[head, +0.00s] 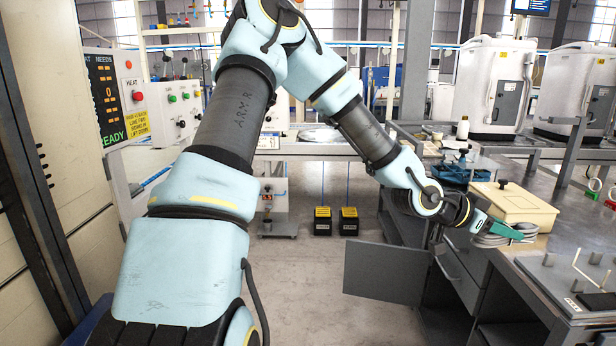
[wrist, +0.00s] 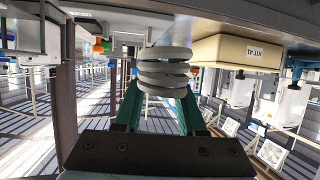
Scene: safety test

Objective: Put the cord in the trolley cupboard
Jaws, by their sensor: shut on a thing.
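The cord is a grey coil (head: 492,241) at the right of the head view, beside a cream box on the trolley top. It shows large in the wrist view (wrist: 165,72), between my teal fingers. My gripper (head: 513,231) is shut on the coil; whether the coil still touches the top, I cannot tell. The grey trolley (head: 457,268) has drawers facing left. A grey cupboard door (head: 384,272) stands swung open into the aisle, below and left of my gripper. The cupboard's inside is mostly hidden from the head view.
The cream lidded box (head: 515,205) is close behind the cord and also shows in the wrist view (wrist: 245,52). A grey plate with posts (head: 570,280) is at front right. The floor left of the open door is clear.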

